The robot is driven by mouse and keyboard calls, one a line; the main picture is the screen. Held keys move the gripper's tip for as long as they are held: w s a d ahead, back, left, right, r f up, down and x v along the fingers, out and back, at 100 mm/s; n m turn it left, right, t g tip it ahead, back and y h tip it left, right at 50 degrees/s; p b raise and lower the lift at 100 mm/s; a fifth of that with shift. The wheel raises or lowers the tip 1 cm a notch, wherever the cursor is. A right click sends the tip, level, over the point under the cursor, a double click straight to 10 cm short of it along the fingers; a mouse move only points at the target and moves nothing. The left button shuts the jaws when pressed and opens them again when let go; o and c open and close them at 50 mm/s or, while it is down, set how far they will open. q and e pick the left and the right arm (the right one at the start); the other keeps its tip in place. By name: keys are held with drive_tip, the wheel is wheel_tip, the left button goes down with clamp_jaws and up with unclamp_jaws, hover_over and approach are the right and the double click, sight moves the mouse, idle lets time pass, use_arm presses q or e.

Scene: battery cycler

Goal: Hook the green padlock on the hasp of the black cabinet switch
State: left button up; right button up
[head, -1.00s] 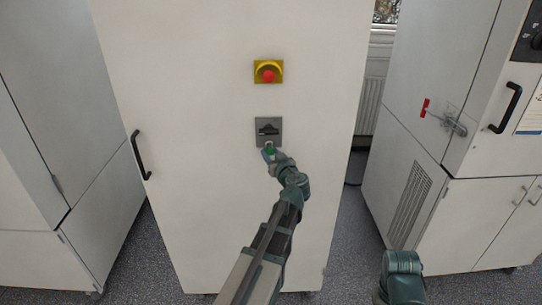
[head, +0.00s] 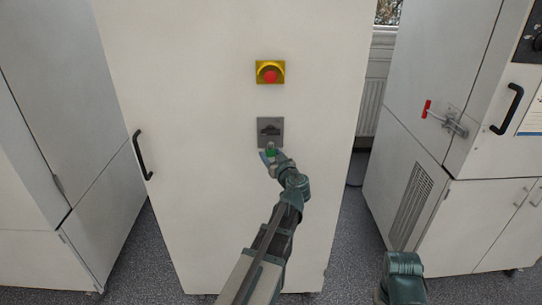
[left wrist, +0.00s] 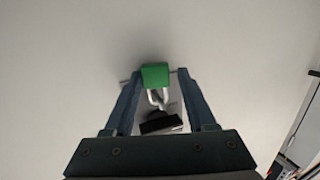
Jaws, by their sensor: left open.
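The black cabinet switch (head: 270,130) sits on a grey plate on the tall white cabinet's front; its black part also shows in the left wrist view (left wrist: 160,123). The green padlock (left wrist: 155,76) is just below the switch in the head view, with its silver shackle (left wrist: 158,98) reaching to the switch. The shackle seems to be at the hasp, but I cannot tell whether it is hooked through. My left gripper (left wrist: 156,80) is open, with a finger on each side of the padlock body and gaps between. My right gripper is not seen; only part of that arm shows.
A yellow box with a red button (head: 269,76) is above the switch. A black door handle (head: 142,155) is at the left of the same cabinet. Another cabinet with a red-handled latch (head: 440,116) stands to the right. Grey floor shows between the cabinets.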

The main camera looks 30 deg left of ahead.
use_arm(q)
drive_tip(key=shift+w+d, duration=0.2)
drive_tip(key=shift+w, duration=0.15)
drive_tip(key=shift+s+d+r, duration=0.1)
drive_tip(key=shift+s+d, duration=0.2)
drive_tip(key=shift+d, duration=0.1)
drive_tip(key=p+v, duration=0.1)
drive_tip(key=v, duration=1.2)
drive_tip(key=shift+s+a+p, duration=0.25)
drive_tip(key=shift+s+p, duration=0.05)
drive_tip(key=shift+p, duration=0.05)
drive_tip(key=s+d+f+m+g+h, duration=0.3)
drive_tip(key=d+f, duration=0.2)
drive_tip(key=f, duration=0.2)
drive_tip(key=s+d+f+m+g+h, duration=0.2)
drive_tip(key=s+d+f+g+h, duration=0.15)
drive_tip(key=d+f, duration=0.25)
drive_tip(key=s+d+f+m+g+h, duration=0.4)
drive_tip(key=s+d+m, duration=0.4)
drive_tip(key=s+d, duration=0.3)
drive_tip(key=d+f+h, duration=0.1)
drive_tip(key=d+f, duration=0.1)
drive_tip(key=d, duration=0.1)
drive_tip(key=shift+d+f+m, duration=0.2)
drive_tip(key=shift+d+m, duration=0.2)
